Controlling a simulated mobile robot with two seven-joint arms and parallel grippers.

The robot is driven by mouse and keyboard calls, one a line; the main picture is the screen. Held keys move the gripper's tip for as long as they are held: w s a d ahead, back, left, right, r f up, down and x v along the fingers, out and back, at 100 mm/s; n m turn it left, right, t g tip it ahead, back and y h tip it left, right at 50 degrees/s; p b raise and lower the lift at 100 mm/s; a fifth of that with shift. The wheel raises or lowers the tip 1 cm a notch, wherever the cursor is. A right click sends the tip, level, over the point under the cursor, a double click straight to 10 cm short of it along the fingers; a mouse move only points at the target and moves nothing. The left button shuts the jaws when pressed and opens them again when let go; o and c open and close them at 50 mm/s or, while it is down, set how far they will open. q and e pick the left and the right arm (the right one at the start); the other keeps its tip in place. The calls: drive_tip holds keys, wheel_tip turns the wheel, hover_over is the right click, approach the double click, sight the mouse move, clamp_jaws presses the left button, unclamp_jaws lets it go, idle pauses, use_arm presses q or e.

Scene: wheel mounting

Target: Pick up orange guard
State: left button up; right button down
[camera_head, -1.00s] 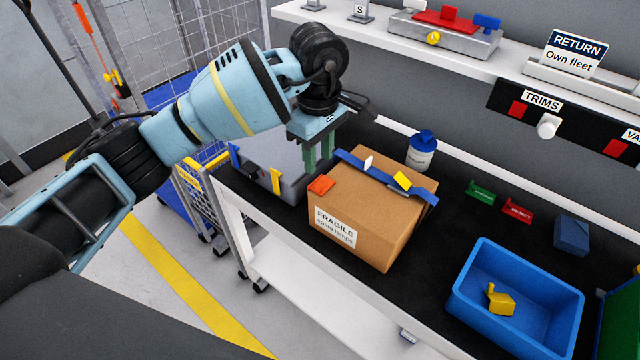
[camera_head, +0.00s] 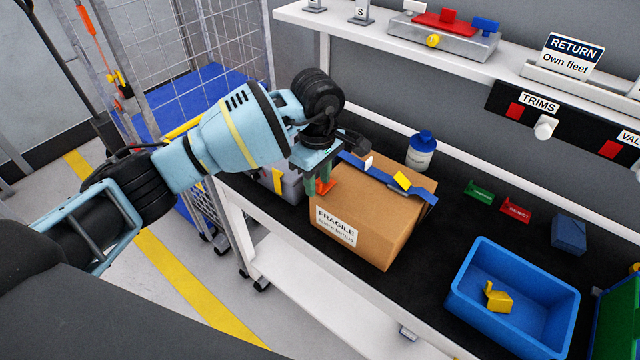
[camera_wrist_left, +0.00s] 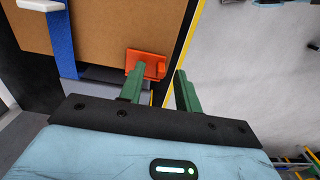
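The orange guard (camera_head: 326,186) sits at the near left top edge of the cardboard box (camera_head: 352,225). My left gripper (camera_head: 318,186) is over that edge, pointing down, and partly covers the guard. In the left wrist view the guard (camera_wrist_left: 150,60) has a flat plate with a raised part. The green fingers of my left gripper (camera_wrist_left: 160,76) are open with a clear gap. One fingertip overlaps the guard in that view and the other is to its right. I cannot tell whether they touch it. My right gripper is not in view.
A blue strip (camera_head: 400,186) with white and yellow pieces lies across the box top. Behind the arm is a grey case (camera_head: 290,188). A white bottle with a blue cap (camera_head: 421,152) stands behind the box. A blue bin (camera_head: 470,325) holds a yellow piece (camera_head: 497,297).

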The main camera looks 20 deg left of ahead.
sight(318, 183)
use_arm(q)
clamp_jaws()
drive_tip(key=shift+r, duration=0.15)
drive_tip(key=shift+r, duration=0.6)
wheel_tip(318, 183, up, 2)
drive_tip(key=shift+r, duration=0.1)
drive_tip(key=s+d, duration=0.3)
drive_tip(key=s, duration=0.4)
drive_tip(key=s+d+r, duration=0.1)
drive_tip(key=s+d, duration=0.2)
drive_tip(key=s, duration=0.4)
drive_tip(key=shift+s+r+b, duration=0.15)
drive_tip(key=shift+s+b, duration=0.25)
